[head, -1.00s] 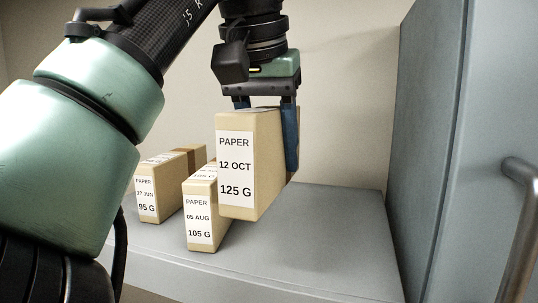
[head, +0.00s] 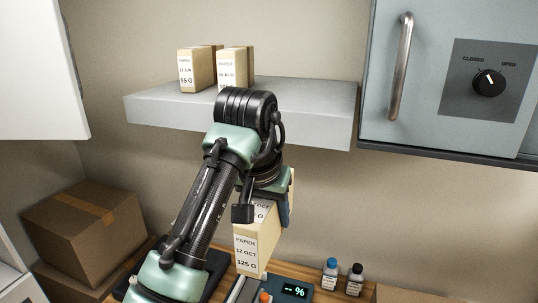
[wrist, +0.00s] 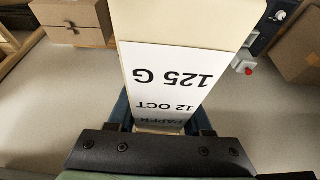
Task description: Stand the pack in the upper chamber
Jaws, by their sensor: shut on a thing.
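My gripper (head: 283,205) is shut on the tan pack (head: 258,249) labelled PAPER, 12 OCT, 125 G. The pack hangs roughly upright below the shelf, over the wooden counter. In the wrist view the same pack (wrist: 185,25) sits between the fingers of my gripper (wrist: 165,125), its label facing the camera upside down. My arm hides part of the pack in the head view. A blue-grey cabinet (head: 440,120) with a vertical handle and a dial marked CLOSED and OPEN is at the upper right. Its inside is not visible, and I cannot tell whether it is the upper chamber.
Two labelled packs, one marked 95 G (head: 191,72) and another (head: 231,66), stand on the grey shelf (head: 320,105). A device with a display (head: 294,291) and two small bottles (head: 342,278) are on the counter below. A cardboard box (head: 85,225) is at the left.

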